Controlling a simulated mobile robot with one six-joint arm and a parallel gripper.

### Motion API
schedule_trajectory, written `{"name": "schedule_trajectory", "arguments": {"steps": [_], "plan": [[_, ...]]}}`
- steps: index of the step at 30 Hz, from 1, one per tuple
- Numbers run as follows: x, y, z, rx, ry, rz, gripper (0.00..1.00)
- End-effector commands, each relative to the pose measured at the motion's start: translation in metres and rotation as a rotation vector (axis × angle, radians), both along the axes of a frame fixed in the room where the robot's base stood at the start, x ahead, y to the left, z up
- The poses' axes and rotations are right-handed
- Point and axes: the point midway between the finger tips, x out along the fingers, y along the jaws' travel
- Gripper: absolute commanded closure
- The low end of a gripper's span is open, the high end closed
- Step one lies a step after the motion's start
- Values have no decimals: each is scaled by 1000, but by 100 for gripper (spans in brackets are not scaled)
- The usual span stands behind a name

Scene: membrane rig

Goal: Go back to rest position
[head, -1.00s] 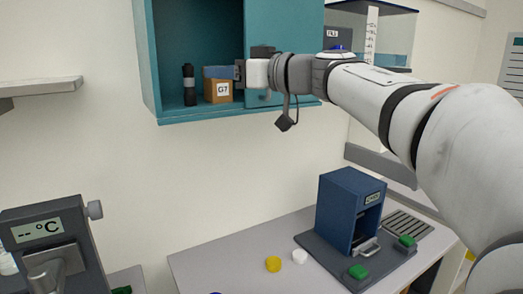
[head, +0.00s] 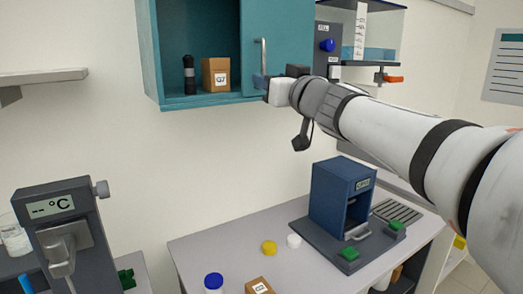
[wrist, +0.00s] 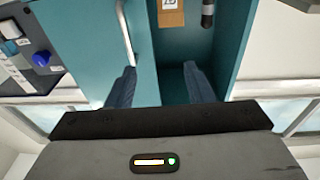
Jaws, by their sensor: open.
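My gripper (head: 262,82) is open and empty, in front of the lower part of the teal wall cabinet (head: 200,100), near its door handle (head: 263,57). In the wrist view the two blue fingers of my gripper (wrist: 160,85) stand apart, with nothing between them but the cabinet behind. A brown box labelled G7 (head: 216,75) stands in the open left part of the cabinet, clear of the gripper. The box also shows at the top of the wrist view (wrist: 171,12).
A black cylinder (head: 189,74) stands beside the box. Below are a blue device (head: 335,195) on the bench, a yellow cap (head: 269,247), a white cap (head: 294,241), a blue-capped jar (head: 214,283) and another box (head: 259,286). A temperature unit (head: 50,207) stands at left. A water tank (head: 375,40) is at upper right.

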Motion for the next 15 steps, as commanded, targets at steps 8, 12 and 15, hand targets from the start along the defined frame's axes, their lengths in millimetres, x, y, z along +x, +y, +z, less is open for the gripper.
{"name": "schedule_trajectory", "arguments": {"steps": [8, 12, 15], "plan": [[-37, -110, -154, -92, 359, -489, 52], [-87, -139, -245, -181, 640, -596, 52], [-132, -145, -307, -242, 853, -602, 52]]}}
